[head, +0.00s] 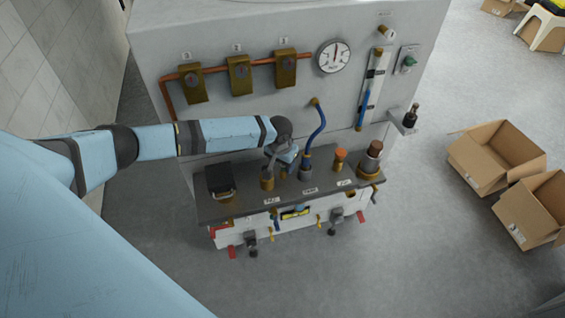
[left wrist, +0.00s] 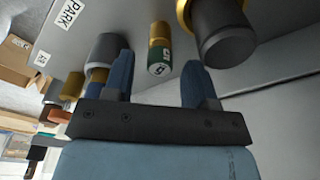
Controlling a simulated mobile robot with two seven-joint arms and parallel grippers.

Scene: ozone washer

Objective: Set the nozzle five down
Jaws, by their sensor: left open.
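In the left wrist view, nozzle five (left wrist: 159,50) is a small cylinder with a brass part and a green band marked 5. It stands at the grey shelf, in the gap between the two blue fingers of my left gripper (left wrist: 159,72). The fingers are open, with space visible on both sides of the nozzle. In the head view my left gripper (head: 282,155) is over the left-middle part of the shelf (head: 240,205). A PARK label (left wrist: 70,12) shows in the wrist view. My right gripper is not in view.
An orange-capped fitting (head: 340,160) and a large brass-and-grey fitting (head: 371,160) stand farther right. A black box (head: 220,181) is at the left. Open cartons (head: 495,155) sit on the floor.

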